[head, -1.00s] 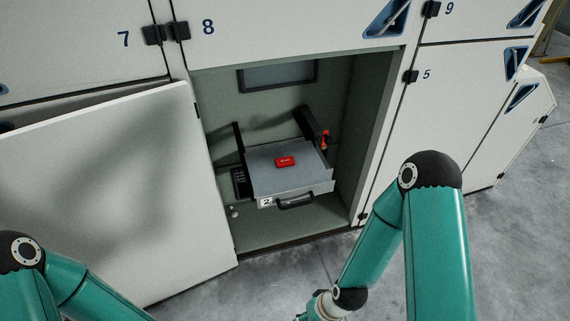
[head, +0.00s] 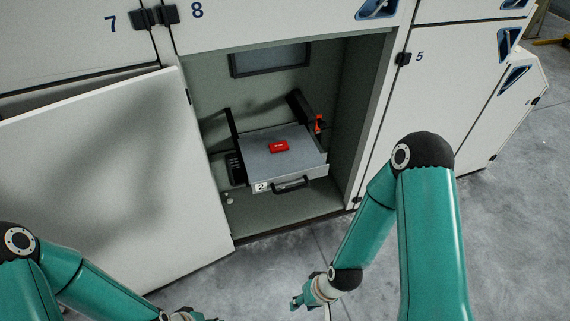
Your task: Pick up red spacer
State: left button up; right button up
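The red spacer (head: 279,147) is a small red block with faint white marking. It lies flat on the grey top of a pulled-out drawer (head: 262,163) inside the open cabinet. My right gripper (head: 296,302) is low in front of the cabinet, well below and apart from the spacer. It is small in the picture and I cannot tell whether its fingers are open. My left gripper (head: 208,317) just shows at the bottom edge, mostly cut off, also far from the spacer.
The open cabinet door (head: 105,185) stands out on the left. The drawer has a black front handle (head: 291,185) and a label 2. A red lever (head: 319,122) sits at the cabinet's right inside. Closed panels flank the opening. The grey floor (head: 500,240) at right is clear.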

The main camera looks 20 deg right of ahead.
aim_at(280, 146)
jog(key=z, duration=1.1)
jog(key=i, duration=0.15)
jog(key=u, duration=2.6)
jog(key=k, duration=1)
jog(key=z, duration=1)
jog(key=i, duration=1)
